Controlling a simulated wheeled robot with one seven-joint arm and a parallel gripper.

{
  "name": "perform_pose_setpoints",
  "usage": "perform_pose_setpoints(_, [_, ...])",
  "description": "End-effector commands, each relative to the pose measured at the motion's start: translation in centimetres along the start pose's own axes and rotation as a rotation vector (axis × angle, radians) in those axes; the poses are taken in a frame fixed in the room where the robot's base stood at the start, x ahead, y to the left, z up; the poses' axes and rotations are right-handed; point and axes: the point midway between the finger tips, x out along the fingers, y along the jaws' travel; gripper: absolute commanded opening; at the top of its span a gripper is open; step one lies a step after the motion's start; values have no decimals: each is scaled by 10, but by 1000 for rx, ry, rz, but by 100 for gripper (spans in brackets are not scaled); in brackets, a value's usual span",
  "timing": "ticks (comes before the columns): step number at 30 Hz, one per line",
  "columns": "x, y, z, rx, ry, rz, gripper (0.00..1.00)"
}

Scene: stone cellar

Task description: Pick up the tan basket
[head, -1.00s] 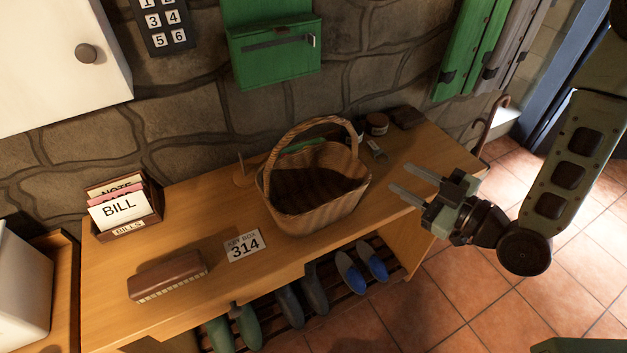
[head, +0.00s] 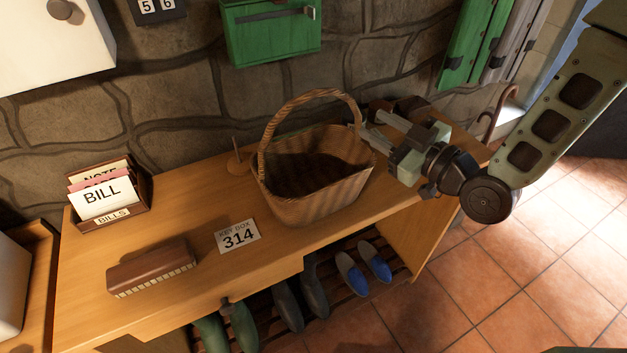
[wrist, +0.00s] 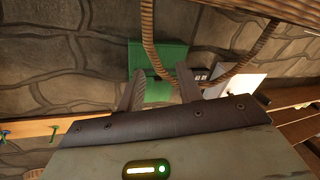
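The tan basket (head: 322,200) is woven, with a tall arched handle, and stands upright on the wooden desk. My gripper (head: 366,126) is at the basket's right side, with its fingers apart and pointing left toward the right foot of the handle. In the wrist view the gripper's two fingers (wrist: 160,88) are spread with nothing clamped between them. The basket's handle (wrist: 148,35) loops down across that view, and part of its curve appears between the fingertips. I cannot tell how far beyond the tips it is. The basket's woven body shows at the top right edge.
Dark items stand behind my gripper. A green wall box (head: 272,35) hangs above. Shoes (head: 362,268) sit on a rack below.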

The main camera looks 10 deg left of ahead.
Motion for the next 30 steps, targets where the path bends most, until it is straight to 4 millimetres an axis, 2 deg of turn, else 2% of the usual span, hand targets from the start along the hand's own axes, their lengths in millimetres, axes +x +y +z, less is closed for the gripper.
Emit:
perform_pose_setpoints(3, [16, 1, -4, 0, 1, -1, 36])
perform_pose_setpoints(11, [35, 1, -6, 0, 1, -1, 36])
perform_pose_setpoints(18, [69, -1, -8, 0, 1, -1, 36])
perform_pose_setpoints(22, [76, -1, -7, -1, 1, 0, 36])
perform_pose_setpoints(28, [76, -1, -6, -1, 0, 0, 36])
perform_pose_setpoints(30, [76, -1, -6, -1, 0, 0, 16])
